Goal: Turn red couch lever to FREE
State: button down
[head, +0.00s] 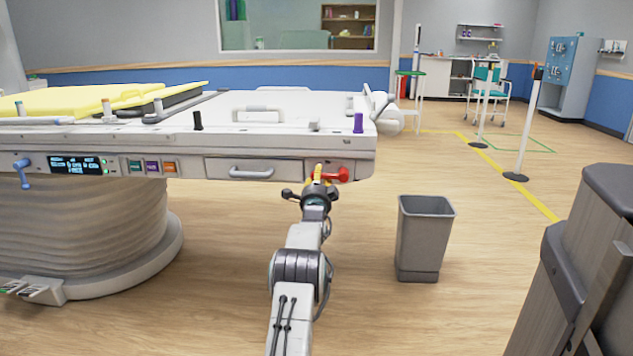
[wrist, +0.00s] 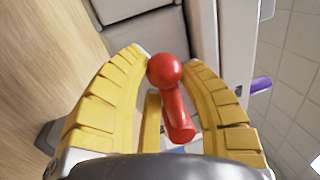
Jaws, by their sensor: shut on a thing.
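The red couch lever (head: 341,175) is on the couch's front side panel (head: 195,166), near the right end. In the head view it lies roughly level, with its red knob to the right. My gripper (head: 318,175) is at the lever, in front of the panel. In the wrist view my gripper (wrist: 168,60) has its yellow fingers on both sides of the red lever (wrist: 172,95), shut on it, with the round knob near the fingertips. The lever's pivot is partly hidden by my gripper in the head view. No FREE marking is readable.
A panel drawer with a grey handle (head: 251,173) is left of the lever. Farther left are coloured buttons (head: 152,167), a display (head: 75,166) and a blue lever (head: 22,170). A grey bin (head: 424,238) stands on the floor to the right. Open floor surrounds the bin.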

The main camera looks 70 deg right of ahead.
jog(key=shift+s+r, duration=0.15)
jog(key=shift+s, duration=0.1)
dwell(0.5)
jog(key=c, duration=0.9)
grip_release()
jog(key=shift+w, duration=0.1)
jog(key=shift+a, duration=0.1)
jog(key=shift+v, duration=5.85)
